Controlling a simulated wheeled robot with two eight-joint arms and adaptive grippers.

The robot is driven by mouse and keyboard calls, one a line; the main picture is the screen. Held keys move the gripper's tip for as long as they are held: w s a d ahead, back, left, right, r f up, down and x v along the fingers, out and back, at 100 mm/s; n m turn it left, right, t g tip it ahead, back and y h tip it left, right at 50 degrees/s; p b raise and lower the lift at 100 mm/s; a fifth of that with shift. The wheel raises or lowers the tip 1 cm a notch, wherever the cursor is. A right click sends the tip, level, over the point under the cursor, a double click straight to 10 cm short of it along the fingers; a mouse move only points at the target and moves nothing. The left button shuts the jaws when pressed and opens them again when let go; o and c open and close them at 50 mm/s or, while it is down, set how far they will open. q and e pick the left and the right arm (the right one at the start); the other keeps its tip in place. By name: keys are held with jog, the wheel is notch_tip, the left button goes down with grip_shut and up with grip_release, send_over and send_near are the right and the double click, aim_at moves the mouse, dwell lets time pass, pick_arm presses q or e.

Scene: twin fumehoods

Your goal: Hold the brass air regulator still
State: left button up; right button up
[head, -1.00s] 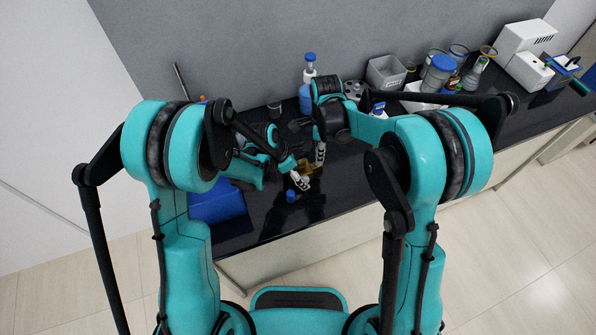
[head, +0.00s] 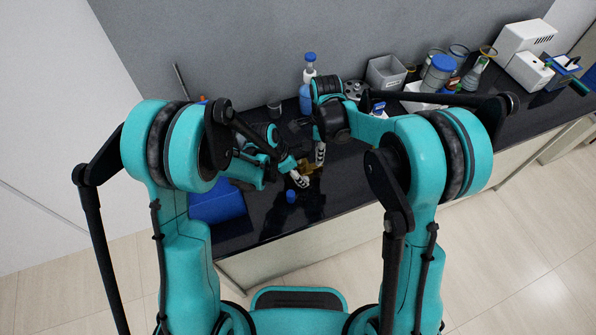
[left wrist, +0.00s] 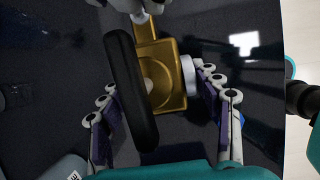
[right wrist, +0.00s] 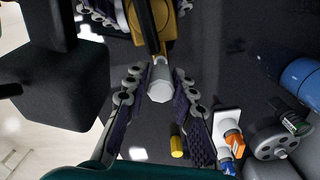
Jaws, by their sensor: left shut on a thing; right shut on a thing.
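The brass air regulator (left wrist: 168,85) has a gold body, a black round gauge (left wrist: 132,90) on one side and a white knob (left wrist: 188,75) on the other. In the head view it is small and partly covered (head: 312,169). My left gripper (left wrist: 163,112) has its fingers on either side of it, shut on it; the gauge hides part of the contact. My right gripper (right wrist: 160,98) is shut on a pale faceted fitting (right wrist: 160,82) joined to the regulator's far end. The brass body also shows at the top of the right wrist view (right wrist: 172,38).
A blue cap-like piece (head: 291,196) lies near the bench's front edge. A blue tray (head: 217,205) is at the left. A blue bottle (head: 306,98), grey bin (head: 386,73) and glassware (head: 478,72) stand towards the back. A yellow piece (right wrist: 177,146) lies by the right gripper.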

dwell(0.4)
jog(key=shift+r+n, duration=0.3)
jog(key=shift+f, duration=1.8)
dwell(0.8)
jog(key=o, duration=0.9)
jog(key=shift+c, duration=0.2)
notch_tip(320, 180, up, 12)
jog(key=shift+f, duration=0.1)
